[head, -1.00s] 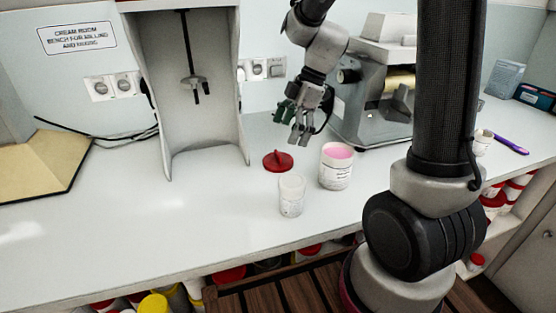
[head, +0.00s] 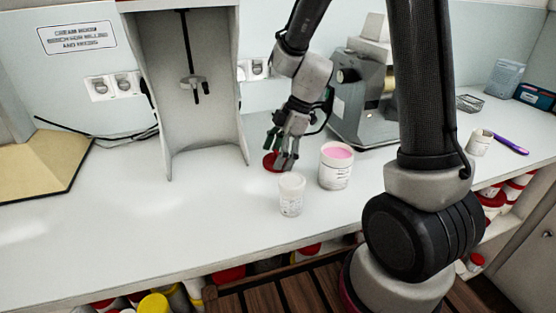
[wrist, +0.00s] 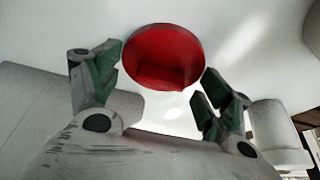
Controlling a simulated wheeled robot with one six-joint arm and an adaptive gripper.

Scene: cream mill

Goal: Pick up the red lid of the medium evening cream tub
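The red lid (head: 269,160) lies on the white bench, partly hidden behind my fingers in the head view. In the wrist view the round red lid (wrist: 163,57) shows between and just beyond my fingertips. My gripper (head: 282,156) is open, pointing down at the lid; in the wrist view its two green-padded fingers (wrist: 158,85) stand apart on either side of it. Whether the fingers touch the lid I cannot tell. The open white tub with pink cream (head: 336,168) stands upright to the right of the lid.
A grey milling machine (head: 362,105) stands behind the tub. A tall white stand (head: 201,130) is at the left. The bench front left (head: 130,225) is clear.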

